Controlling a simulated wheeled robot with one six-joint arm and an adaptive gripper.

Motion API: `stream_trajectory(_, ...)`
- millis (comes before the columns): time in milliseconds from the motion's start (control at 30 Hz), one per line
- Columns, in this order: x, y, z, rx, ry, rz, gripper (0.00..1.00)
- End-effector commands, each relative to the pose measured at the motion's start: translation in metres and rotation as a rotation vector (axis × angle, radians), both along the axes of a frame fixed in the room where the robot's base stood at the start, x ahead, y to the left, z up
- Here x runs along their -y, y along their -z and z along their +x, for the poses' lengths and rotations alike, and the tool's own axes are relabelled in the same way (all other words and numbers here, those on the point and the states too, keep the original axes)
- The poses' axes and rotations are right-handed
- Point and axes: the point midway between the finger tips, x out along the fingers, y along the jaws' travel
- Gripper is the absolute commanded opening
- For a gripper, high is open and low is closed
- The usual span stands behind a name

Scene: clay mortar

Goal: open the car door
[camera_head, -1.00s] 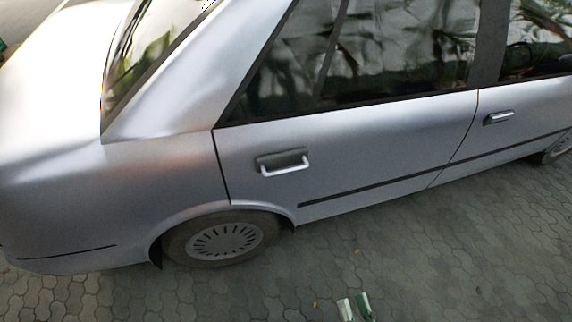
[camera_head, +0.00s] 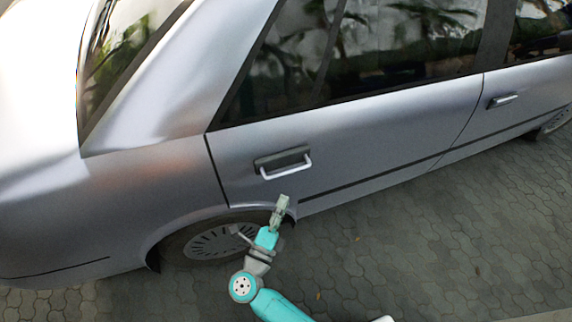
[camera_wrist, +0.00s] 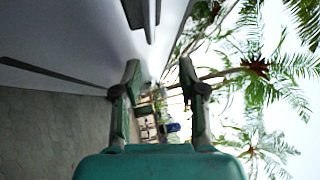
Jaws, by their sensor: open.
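The silver car's rear door (camera_head: 390,140) is closed, flush with the body. Its handle (camera_head: 285,163), a light bar over a dark recess, is near the door's rear edge. My gripper (camera_head: 282,202) is just below the handle, apart from it in the picture, in front of the door's lower rear corner. In the wrist view, my gripper (camera_wrist: 158,78) shows two fingers spread apart with nothing between them. The handle (camera_wrist: 150,18) shows at the top of that view, beyond the fingertips, with the door surface (camera_wrist: 70,40) to the left.
The front door's handle (camera_head: 502,100) is further right. The rear wheel (camera_head: 212,242) sits behind and left of my gripper. Paved ground (camera_head: 450,235) beside the car is clear. Palm trees (camera_wrist: 255,100) show in the wrist view.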

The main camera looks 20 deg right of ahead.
Motion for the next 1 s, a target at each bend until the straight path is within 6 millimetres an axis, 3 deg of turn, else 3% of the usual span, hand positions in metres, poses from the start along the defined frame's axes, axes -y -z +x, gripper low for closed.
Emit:
stream_trajectory(100,-0.013,0.004,0.010,-0.004,0.021,0.055,0.41)
stream_trajectory(267,-0.015,0.006,0.015,-0.008,0.032,0.077,0.41)
stream_trajectory(800,0.044,-0.006,0.072,-0.007,0.033,0.074,0.41)
stream_trajectory(1000,0.057,-0.008,0.084,-0.008,0.031,0.073,0.41)
